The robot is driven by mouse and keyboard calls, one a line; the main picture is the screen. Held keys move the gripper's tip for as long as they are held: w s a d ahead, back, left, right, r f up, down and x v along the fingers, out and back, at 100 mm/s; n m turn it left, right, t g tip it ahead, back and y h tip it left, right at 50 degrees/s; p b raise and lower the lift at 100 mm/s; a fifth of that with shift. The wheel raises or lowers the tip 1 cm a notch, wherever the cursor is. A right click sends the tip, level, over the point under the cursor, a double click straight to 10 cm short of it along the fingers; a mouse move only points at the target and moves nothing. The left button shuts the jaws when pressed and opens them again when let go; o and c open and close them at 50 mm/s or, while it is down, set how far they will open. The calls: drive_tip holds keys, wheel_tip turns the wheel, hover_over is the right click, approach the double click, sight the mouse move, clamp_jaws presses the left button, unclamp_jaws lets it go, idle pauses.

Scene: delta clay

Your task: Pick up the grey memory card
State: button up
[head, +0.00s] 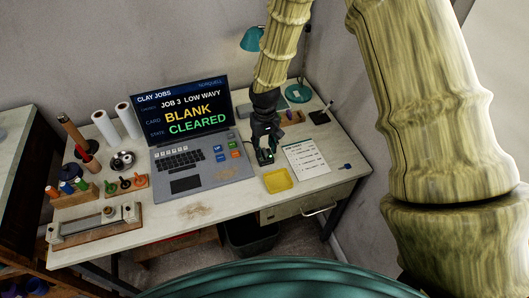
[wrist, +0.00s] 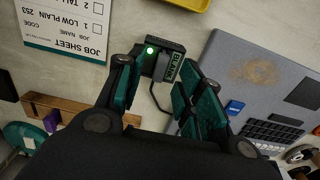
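A small dark reader (wrist: 175,52) has a green light and a label reading BLANK, and a cable leads from it. A small grey piece (wrist: 161,66) shows at the reader, seemingly the grey memory card; I cannot tell how far it sits in the slot. My gripper (wrist: 158,82) is open, with its green-padded fingers on either side of the grey piece, and no grip is visible. In the head view my gripper (head: 264,154) points down over the desk to the right of the laptop, hiding most of the reader.
The laptop (head: 195,132) shows JOB 3 LOW WAVY, CARD BLANK, STATE CLEARED. A yellow tray (head: 278,181) and job sheet (head: 307,158) lie near the gripper. A small blue item (head: 345,167) lies at right. A teal lamp (head: 297,93) stands behind. The front right desk is fairly clear.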

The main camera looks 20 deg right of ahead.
drive_tip(key=shift+s+f, duration=0.15)
drive_tip(key=shift+f, duration=0.75)
drive_tip(key=c, duration=0.8)
drive_tip(key=shift+r, duration=0.1)
